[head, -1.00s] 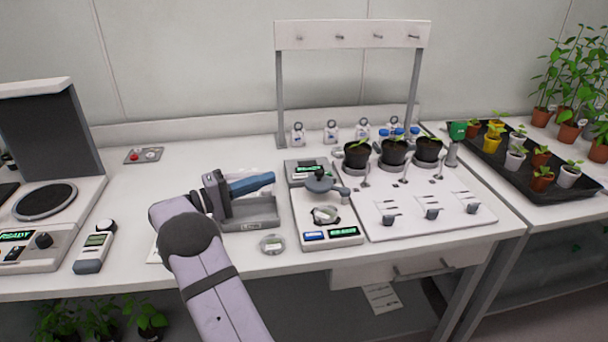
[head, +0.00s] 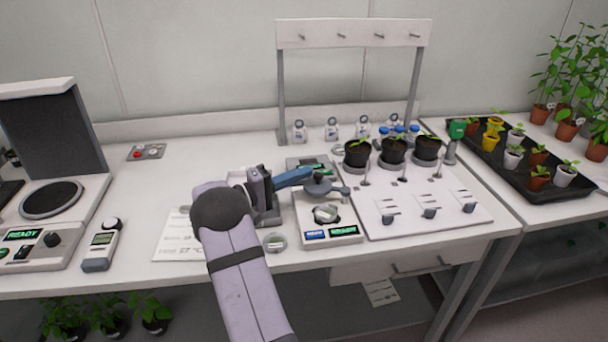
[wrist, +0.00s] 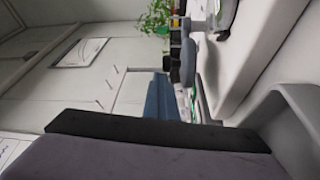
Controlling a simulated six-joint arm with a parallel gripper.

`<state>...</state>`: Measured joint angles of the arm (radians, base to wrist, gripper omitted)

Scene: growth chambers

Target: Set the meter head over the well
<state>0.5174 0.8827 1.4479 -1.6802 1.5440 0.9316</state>
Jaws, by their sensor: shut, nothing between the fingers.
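The meter (head: 341,238) is a pale box with lit displays on the bench. Its round grey meter head (head: 322,188) with a short handle sits behind the round well (head: 325,213), which is uncovered in front of it. The grey head also shows edge-on in the wrist view (wrist: 188,62). My gripper (head: 308,174) has blue fingers, shut and empty, pointing right at the back-left side of the meter head. The fingers also show in the wrist view (wrist: 165,96). I cannot tell whether they touch the head; they hide the dark knob behind it.
A white panel (head: 410,220) with levers and potted plants (head: 394,150) stands right of the meter. A small round disc (head: 275,243) lies at its front left. A rack frame (head: 352,34) rises behind.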

